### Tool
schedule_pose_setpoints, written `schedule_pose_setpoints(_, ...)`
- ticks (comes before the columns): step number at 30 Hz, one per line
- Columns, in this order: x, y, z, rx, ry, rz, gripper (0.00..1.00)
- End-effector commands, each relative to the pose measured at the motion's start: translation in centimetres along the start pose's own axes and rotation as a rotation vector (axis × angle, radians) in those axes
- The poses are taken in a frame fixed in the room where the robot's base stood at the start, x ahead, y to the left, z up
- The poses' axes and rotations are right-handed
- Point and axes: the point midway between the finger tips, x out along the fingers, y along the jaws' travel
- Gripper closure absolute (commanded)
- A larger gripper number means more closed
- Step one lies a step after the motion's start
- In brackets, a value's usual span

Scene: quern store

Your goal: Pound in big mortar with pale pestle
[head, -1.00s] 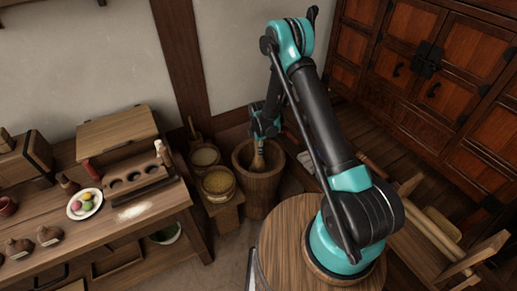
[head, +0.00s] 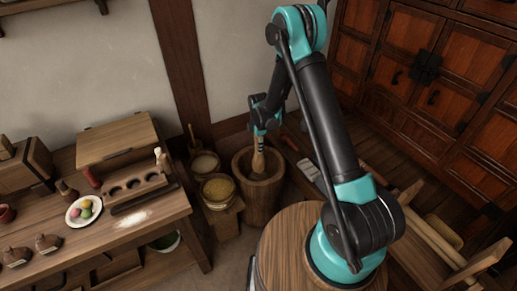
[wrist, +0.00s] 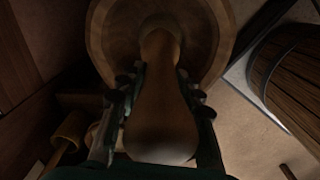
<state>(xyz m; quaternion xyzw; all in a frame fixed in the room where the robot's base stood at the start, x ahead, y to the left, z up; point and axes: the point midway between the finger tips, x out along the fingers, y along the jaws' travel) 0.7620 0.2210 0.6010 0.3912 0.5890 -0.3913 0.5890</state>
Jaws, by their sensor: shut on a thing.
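The big mortar (head: 262,205) is a wooden tub on the floor near the wall corner; its rim also shows in the wrist view (wrist: 222,35). My gripper (head: 259,132) is above the mortar and shut on the pale pestle (head: 258,160). In the wrist view my gripper (wrist: 158,95) has one finger on each side of the pestle (wrist: 160,118). The pestle is roughly upright, its lower end over or inside the mortar's opening. I cannot tell whether it touches the bottom.
A tub of yellow grain (head: 218,188) and a pale-filled tub (head: 205,163) stand close left of the mortar. A workbench (head: 165,215) with a plate of coloured balls (head: 84,210) is at left. A wooden barrel (wrist: 300,80) shows at right in the wrist view.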

Motion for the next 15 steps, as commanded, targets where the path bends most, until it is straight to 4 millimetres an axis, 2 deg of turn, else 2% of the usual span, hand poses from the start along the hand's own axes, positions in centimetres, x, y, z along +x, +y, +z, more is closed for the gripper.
schedule_pose_setpoints(5, 0.8, 0.0, 0.0, 0.000, 0.000, 0.000, 1.00)
schedule_pose_setpoints(15, 6.3, 0.0, 0.0, 0.000, 0.000, 0.000, 1.00)
